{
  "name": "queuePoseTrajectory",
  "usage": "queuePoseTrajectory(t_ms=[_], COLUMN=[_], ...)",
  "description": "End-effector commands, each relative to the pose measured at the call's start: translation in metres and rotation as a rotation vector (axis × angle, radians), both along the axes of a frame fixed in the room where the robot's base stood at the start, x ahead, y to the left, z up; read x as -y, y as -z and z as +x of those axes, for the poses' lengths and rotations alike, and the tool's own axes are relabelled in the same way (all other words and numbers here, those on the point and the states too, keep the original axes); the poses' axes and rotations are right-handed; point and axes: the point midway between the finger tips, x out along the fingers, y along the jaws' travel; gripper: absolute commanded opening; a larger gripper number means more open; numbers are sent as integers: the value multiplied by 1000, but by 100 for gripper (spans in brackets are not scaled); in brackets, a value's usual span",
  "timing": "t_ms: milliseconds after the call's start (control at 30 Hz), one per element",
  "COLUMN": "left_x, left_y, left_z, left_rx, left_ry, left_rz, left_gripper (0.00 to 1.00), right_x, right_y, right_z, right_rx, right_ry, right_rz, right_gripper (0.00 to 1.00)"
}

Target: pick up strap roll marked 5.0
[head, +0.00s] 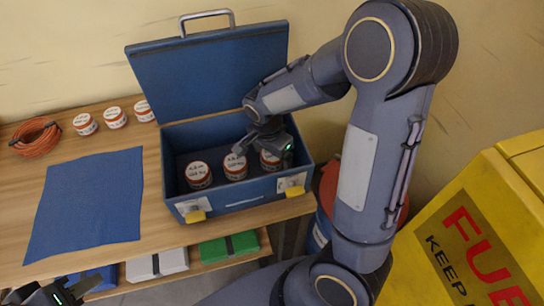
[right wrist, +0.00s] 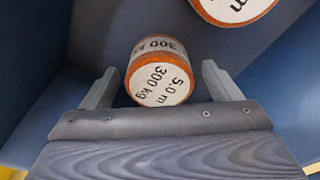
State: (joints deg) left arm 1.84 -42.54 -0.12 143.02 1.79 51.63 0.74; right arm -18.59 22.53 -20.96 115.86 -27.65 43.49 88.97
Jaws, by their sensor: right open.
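The strap roll marked 5.0 m, 300 kg (right wrist: 160,80) is white with orange edges and sits between the fingers of my right gripper (right wrist: 159,72). The fingers are open, one on each side of it, with a small gap showing. In the head view my right gripper (head: 264,152) is inside the open blue case, over the rightmost roll (head: 270,163), which it partly hides. Two more rolls stand in the case, one in the middle (head: 235,167) and one at left (head: 198,175). My left gripper (head: 72,291) is at the bottom left, partly cut off; its fingers are unclear.
The blue case (head: 230,200) has its lid raised at the back. Several rolls (head: 115,117) and an orange cable coil (head: 36,138) lie on the wooden table by a blue mat (head: 85,205). A yellow fuel cabinet (head: 440,235) stands right. Another roll (right wrist: 232,8) is nearby.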

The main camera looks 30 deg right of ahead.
Motion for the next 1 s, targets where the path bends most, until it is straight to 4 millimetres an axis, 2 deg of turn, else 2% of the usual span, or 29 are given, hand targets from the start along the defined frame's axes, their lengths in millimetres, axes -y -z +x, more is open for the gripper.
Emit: queuePoseTrajectory(t_ms=[200,600,867,1000], left_x=[0,0,0,0], left_y=[0,0,0,1], left_z=[0,0,0,0], left_rx=[0,0,0,0], left_ry=[0,0,0,0], left_rz=[0,0,0,0], left_gripper=[35,35,35,35], right_x=[0,0,0,0], right_y=[1,0,-2,-19], right_z=[0,0,1,2], right_rx=[1,1,3,8], right_ry=[0,0,0,0], right_rz=[0,0,1,2], right_gripper=[83,31,30,30])
